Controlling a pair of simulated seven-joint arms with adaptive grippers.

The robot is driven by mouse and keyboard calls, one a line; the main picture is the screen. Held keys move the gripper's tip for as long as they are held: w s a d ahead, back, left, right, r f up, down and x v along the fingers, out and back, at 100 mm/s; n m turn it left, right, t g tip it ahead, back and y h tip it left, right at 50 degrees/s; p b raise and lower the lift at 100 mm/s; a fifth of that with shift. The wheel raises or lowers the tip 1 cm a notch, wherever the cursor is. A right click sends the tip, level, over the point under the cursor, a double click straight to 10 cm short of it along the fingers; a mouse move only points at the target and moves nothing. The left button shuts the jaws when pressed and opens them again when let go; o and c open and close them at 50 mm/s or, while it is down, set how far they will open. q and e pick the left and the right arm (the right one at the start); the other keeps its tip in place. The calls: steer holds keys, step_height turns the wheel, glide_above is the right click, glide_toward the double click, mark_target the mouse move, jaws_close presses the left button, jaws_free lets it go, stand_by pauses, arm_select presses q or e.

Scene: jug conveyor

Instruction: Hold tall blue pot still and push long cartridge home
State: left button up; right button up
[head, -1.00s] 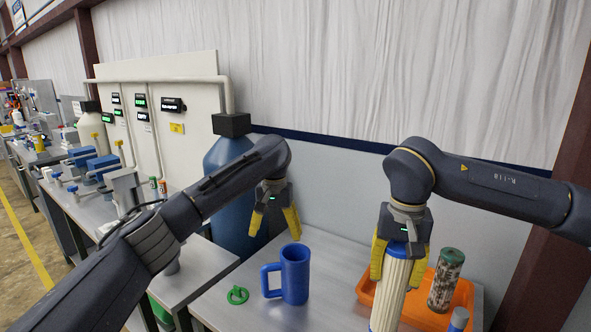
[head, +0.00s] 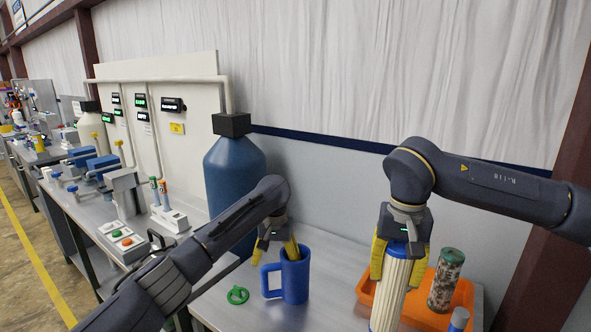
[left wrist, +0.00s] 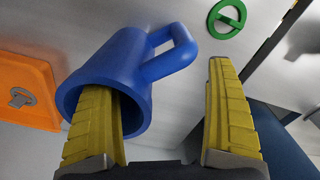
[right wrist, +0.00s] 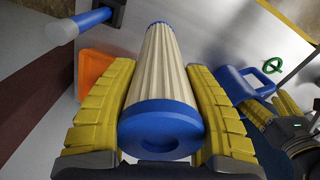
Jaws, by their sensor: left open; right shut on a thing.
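The tall blue pot (head: 296,278) stands upright on the bench, its handle towards the left. My left gripper (head: 275,252) is open at its top. In the left wrist view one yellow finger reaches into the pot's mouth (left wrist: 135,68) and the other finger is outside, so the wall lies between them. The long cartridge (head: 391,292), white and pleated with a blue end cap (right wrist: 160,128), hangs a little tilted to the right of the pot. My right gripper (head: 401,262) is shut on its upper end. Its lower end is cut off in the head view.
An orange tray (head: 367,292) at the right holds a clear cylinder of dark bits (head: 446,280). A green ring (head: 237,295) lies left of the pot. A big blue tank (head: 232,175) stands behind.

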arm_select(q)
steer(key=shift+f, duration=0.55)
jaws_close()
stand_by(0.5)
stand_by(0.5)
jaws_free()
stand_by(0.6)
steer(key=shift+c, duration=0.3)
jaws_close()
stand_by(0.6)
stand_by(0.8)
